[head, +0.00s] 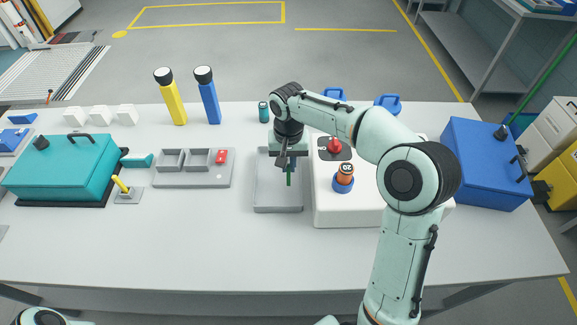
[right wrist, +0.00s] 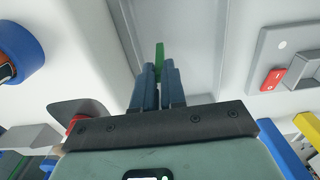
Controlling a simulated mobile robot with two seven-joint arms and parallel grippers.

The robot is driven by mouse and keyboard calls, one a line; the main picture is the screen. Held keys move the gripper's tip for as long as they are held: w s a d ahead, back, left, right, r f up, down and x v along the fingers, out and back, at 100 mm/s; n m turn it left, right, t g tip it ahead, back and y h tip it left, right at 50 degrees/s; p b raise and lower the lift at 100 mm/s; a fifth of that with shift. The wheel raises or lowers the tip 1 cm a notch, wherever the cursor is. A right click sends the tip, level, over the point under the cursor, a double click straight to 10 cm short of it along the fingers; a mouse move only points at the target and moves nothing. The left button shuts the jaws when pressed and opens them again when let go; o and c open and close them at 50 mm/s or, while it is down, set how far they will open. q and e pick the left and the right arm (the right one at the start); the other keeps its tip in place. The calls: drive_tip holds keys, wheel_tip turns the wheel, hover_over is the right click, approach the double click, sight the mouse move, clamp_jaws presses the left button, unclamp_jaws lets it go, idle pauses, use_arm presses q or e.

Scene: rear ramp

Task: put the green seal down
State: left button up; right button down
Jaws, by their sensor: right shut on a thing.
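The green seal (head: 289,179) is a thin green strip pointing down from my right gripper (head: 289,168) in the head view. In the right wrist view the green seal (right wrist: 160,56) shows between the blue fingers of my right gripper (right wrist: 159,76), which is shut on it. The gripper is over the shallow grey tray (head: 263,196) in the middle of the table. The tray floor also shows in the right wrist view (right wrist: 196,42). I cannot tell whether the seal's lower end touches the tray. My left gripper is not in view.
A white box (head: 335,216) with a red button (head: 335,145) and an orange part on a blue ring (head: 343,186) stands right of the tray. A grey panel (head: 190,182) with two pockets and a red switch (head: 221,157) lies to the left. The front table strip is clear.

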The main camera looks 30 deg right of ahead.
drive_tip(key=shift+f, duration=0.65)
drive_tip(key=shift+f, duration=0.15)
drive_tip(key=c, duration=1.2)
unclamp_jaws()
